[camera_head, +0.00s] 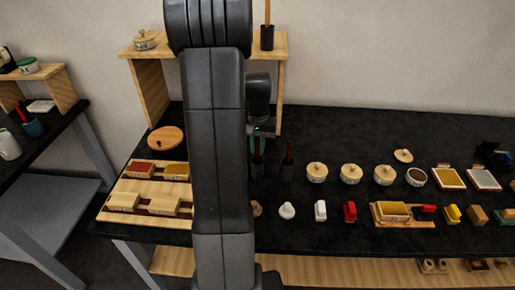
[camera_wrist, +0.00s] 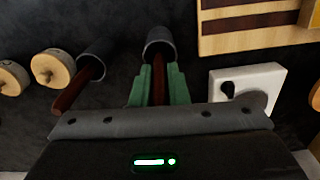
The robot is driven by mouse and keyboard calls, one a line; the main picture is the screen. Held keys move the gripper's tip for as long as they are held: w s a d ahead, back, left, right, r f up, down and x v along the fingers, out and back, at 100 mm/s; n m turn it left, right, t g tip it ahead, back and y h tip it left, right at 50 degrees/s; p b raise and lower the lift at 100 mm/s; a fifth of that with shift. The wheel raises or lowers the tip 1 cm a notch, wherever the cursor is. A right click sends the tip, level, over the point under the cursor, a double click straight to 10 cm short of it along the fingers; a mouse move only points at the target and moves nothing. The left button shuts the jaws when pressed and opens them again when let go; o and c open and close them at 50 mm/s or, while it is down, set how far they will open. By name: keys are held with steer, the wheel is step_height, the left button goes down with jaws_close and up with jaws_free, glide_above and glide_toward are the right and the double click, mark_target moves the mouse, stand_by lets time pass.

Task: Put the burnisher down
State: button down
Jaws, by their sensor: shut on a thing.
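My gripper (camera_wrist: 160,72) has green fingers shut on a dark red handle (camera_wrist: 158,88), which I take to be the burnisher. The handle points at a dark cup (camera_wrist: 160,41), and its far end seems to be at or inside the mouth. In the head view my gripper (camera_head: 257,144) is just right of my arm, pointing down over the dark cup (camera_head: 257,169) on the black table. The held tool's working end is hidden.
A second cup (camera_head: 287,172) with a dark red handle stands close by on the right. Lidded jars (camera_head: 316,172) stand further right. A wooden tray (camera_head: 107,216) lies left. A white block (camera_wrist: 262,80) is beside my fingers in the wrist view. A wooden shelf (camera_head: 150,85) stands behind.

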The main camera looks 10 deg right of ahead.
steer(key=shift+f, duration=0.6)
steer(key=shift+f, duration=0.1)
steer(key=c, duration=1.4)
jaws_free()
steer(key=shift+f, duration=0.1)
step_height(320, 180, up, 12)
steer(key=shift+r+b, duration=0.2)
steer(key=shift+b, duration=0.25)
